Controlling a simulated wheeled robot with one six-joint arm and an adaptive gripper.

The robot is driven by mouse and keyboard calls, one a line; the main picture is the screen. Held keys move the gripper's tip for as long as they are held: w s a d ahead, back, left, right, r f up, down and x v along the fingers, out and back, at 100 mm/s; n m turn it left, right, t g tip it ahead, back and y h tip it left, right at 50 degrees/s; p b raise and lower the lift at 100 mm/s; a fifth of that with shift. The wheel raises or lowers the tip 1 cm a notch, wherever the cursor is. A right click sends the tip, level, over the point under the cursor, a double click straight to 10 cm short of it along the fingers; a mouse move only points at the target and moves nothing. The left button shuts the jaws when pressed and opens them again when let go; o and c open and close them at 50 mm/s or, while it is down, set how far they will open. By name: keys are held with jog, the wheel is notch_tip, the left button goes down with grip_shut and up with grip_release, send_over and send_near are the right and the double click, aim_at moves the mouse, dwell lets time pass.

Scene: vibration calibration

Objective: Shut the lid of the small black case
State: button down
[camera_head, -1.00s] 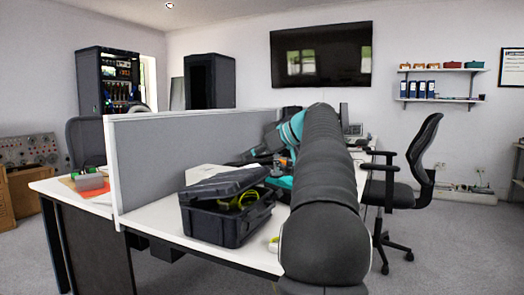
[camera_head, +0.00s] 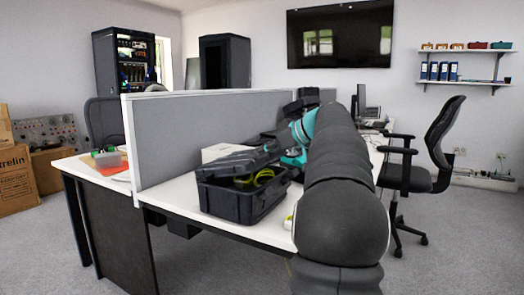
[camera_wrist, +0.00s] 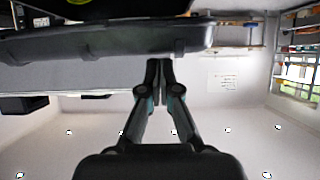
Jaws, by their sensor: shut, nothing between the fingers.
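The small black case (camera_head: 240,204) stands on the white desk. Its lid (camera_head: 236,161) is partly open and tilted over the body, with a yellow item (camera_head: 262,177) showing in the gap. In the wrist view, a dark edge of the case (camera_wrist: 110,45) crosses the top, with a bit of yellow above it. My gripper (camera_wrist: 158,64) is shut and empty, its fingertips close to this edge; I cannot tell whether they touch. In the head view the gripper's fingers cannot be made out near the case; my arm runs along the case's right side.
A grey divider panel (camera_head: 215,135) stands behind the case on the desk (camera_head: 180,193). An office chair (camera_head: 430,165) is to the right. Free floor shows in front.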

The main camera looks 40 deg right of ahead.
jog(key=f+b, duration=0.2)
jog(key=s+f+b, duration=0.1)
jog(key=f+b, duration=0.1)
jog(key=s+d+f+b, duration=0.1)
jog(key=f+b, duration=0.1)
jog(key=shift+f+b, duration=0.25)
jog(key=shift+b, duration=0.05)
jog(key=shift+r, duration=0.1)
notch_tip(320, 180, up, 5)
jog(key=p, duration=0.4)
jog(key=shift+a, duration=0.1)
jog(key=s+d+r+b, duration=0.1)
jog(key=s+d, duration=0.3)
jog(key=s, duration=0.5)
jog(key=shift+r, duration=0.2)
jog(key=shift+a, duration=0.15)
